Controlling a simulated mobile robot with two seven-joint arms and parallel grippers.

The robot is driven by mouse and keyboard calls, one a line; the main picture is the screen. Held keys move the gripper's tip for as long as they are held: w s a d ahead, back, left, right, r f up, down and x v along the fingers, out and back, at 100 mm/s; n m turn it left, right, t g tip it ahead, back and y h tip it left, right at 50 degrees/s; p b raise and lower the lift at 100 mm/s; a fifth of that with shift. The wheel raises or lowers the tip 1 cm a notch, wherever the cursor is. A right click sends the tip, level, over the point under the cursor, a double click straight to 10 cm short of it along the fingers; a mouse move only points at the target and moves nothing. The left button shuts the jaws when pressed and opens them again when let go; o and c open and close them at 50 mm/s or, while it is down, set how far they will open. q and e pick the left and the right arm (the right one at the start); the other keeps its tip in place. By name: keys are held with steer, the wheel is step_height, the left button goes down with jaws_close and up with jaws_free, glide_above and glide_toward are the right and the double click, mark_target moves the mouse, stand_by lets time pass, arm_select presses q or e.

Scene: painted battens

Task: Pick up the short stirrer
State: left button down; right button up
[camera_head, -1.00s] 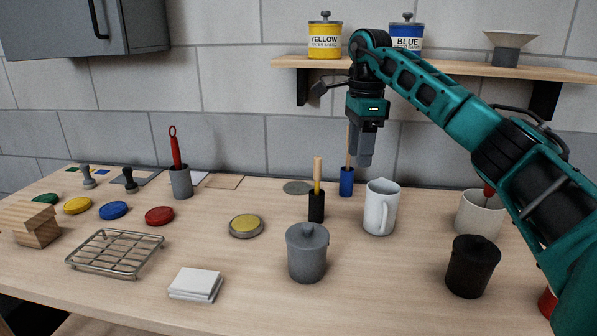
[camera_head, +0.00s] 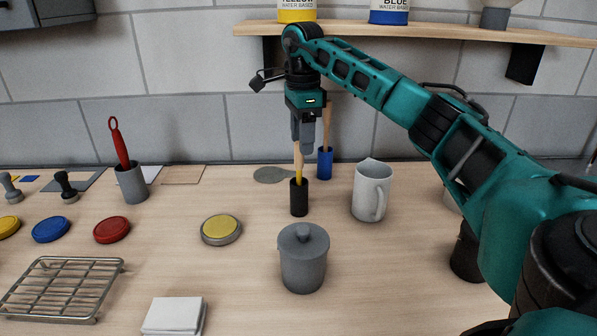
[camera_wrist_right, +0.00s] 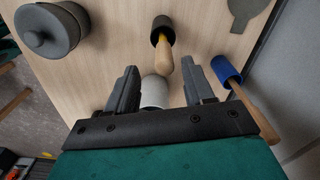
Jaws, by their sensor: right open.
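A stirrer with a yellow shaft and wooden handle (camera_head: 298,160) stands upright in a black holder (camera_head: 299,198); it looks like the shorter one. In the right wrist view its handle (camera_wrist_right: 164,66) points towards the gap between the fingers, with the black holder (camera_wrist_right: 162,24) beyond. A second stirrer (camera_head: 327,122) stands in a blue holder (camera_head: 325,165) just behind and to the right. My right gripper (camera_head: 307,146) is open and empty, pointing down by the yellow stirrer's handle; touching cannot be told. My left gripper is not in view.
A white mug (camera_head: 371,190) stands right of the holders, a grey lidded pot (camera_head: 303,260) in front. A red looped tool leans in a grey cup (camera_head: 132,184) at left. A wire rack (camera_head: 62,288) and colored discs lie left. A shelf (camera_head: 420,32) runs above.

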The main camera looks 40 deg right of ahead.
mark_target(299, 167)
steer(key=shift+w+a+f, duration=0.1)
steer(key=shift+w+f, duration=0.1)
steer(key=shift+f, duration=1.35)
steer(key=shift+w+a+f, duration=0.1)
steer(key=shift+w+f, duration=0.1)
steer(key=shift+f, duration=1.3)
steer(key=shift+c, duration=0.3)
jaws_close()
